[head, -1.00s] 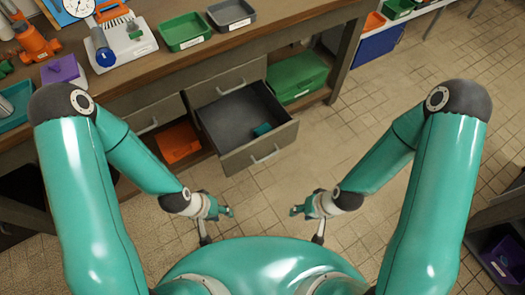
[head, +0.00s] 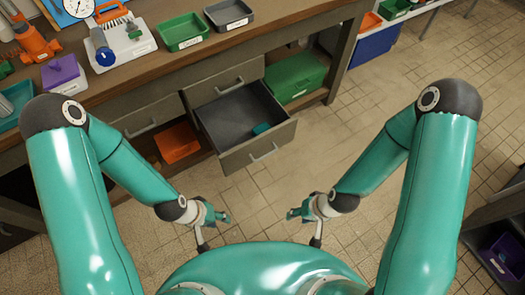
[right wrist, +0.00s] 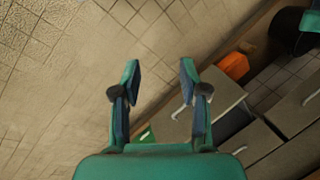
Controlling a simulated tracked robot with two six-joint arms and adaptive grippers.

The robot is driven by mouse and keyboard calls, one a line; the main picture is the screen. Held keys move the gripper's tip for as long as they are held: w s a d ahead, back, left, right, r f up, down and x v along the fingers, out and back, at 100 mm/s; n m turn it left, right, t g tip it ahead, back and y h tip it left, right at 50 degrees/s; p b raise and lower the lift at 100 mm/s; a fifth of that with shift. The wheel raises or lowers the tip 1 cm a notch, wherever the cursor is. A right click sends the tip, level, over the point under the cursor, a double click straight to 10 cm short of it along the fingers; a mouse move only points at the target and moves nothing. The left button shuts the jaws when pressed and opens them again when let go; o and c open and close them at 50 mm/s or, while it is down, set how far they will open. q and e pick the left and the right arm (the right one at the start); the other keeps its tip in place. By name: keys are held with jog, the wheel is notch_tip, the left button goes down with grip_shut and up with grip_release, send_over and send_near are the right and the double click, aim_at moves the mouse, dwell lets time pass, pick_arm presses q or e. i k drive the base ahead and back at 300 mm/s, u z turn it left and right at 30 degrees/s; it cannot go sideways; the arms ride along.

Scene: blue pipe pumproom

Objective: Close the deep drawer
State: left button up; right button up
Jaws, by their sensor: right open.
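The deep drawer (head: 257,149) is pulled out of the workbench in the head view. Its grey front has a pale bar handle (head: 263,152), and a small teal block (head: 261,129) lies inside near the front. My left gripper (head: 224,217) is low over the floor, in front of and left of the drawer, apart from it; its jaw state is too small to tell. My right gripper (head: 293,214) is over the floor in front of the drawer, apart from it. In the right wrist view my right gripper (right wrist: 160,75) is open with nothing between its fingers.
The wooden workbench (head: 180,70) holds a green tray (head: 183,31), a grey tray (head: 229,14) and a scale-like device (head: 122,40). A green box (head: 295,77) and an orange bin (head: 177,142) sit on its lower shelf. A shut shallow drawer (head: 225,80) is above. Tiled floor in front is clear.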

aim_at(228, 122)
jog(key=k, duration=0.4)
jog(key=z, duration=1.2)
jog(key=i, duration=0.15)
jog(key=u, duration=2.8)
jog(key=i, duration=0.1)
jog(key=u, duration=0.65)
jog(key=i, duration=1)
jog(key=z, duration=2.2)
jog(key=i, duration=0.4)
jog(key=u, duration=0.1)
